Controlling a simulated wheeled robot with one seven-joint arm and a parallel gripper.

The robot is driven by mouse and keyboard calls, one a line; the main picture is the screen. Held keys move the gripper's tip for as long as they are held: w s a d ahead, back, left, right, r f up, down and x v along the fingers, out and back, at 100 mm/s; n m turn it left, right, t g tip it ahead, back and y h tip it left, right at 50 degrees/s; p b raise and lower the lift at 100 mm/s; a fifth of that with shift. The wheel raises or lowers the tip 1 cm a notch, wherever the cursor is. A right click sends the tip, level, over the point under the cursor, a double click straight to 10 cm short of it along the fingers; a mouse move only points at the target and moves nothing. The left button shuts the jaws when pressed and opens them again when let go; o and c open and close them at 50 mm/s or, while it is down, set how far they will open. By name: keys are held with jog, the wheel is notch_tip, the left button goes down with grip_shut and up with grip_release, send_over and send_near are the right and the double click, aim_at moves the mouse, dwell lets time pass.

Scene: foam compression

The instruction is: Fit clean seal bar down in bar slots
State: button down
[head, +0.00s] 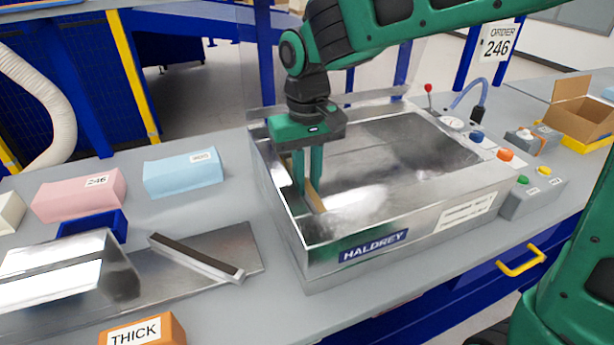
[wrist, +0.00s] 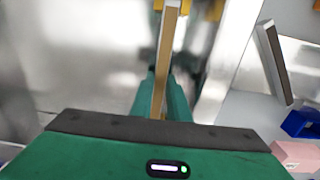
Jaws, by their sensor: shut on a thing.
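The clean seal bar (wrist: 163,62), a narrow tan-topped strip with a pale metal side, is held between the fingers of my gripper (wrist: 160,97). In the head view the fingers of my gripper (head: 307,188) point down inside the left side of the steel HALDREY machine (head: 318,262). A short tan length of the bar (head: 316,197) shows in front of them; the rest is hidden. In the wrist view its far end lies by a yellow bar slot (wrist: 158,5). I cannot tell whether the bar is seated in it.
Another bar with a dark brown top (head: 193,256) lies on a metal plate (head: 240,247) left of the machine. Pink (head: 80,194) and blue (head: 183,172) foam blocks, a blue bin (head: 92,226) and an orange THICK block (head: 143,332) stand nearby. The machine's controls are at right.

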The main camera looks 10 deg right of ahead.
aim_at(307, 186)
jog(key=shift+f, duration=0.55)
jog(key=c, duration=1.6)
grip_release()
jog(key=shift+r, duration=0.15)
jog(key=shift+r, duration=4.9)
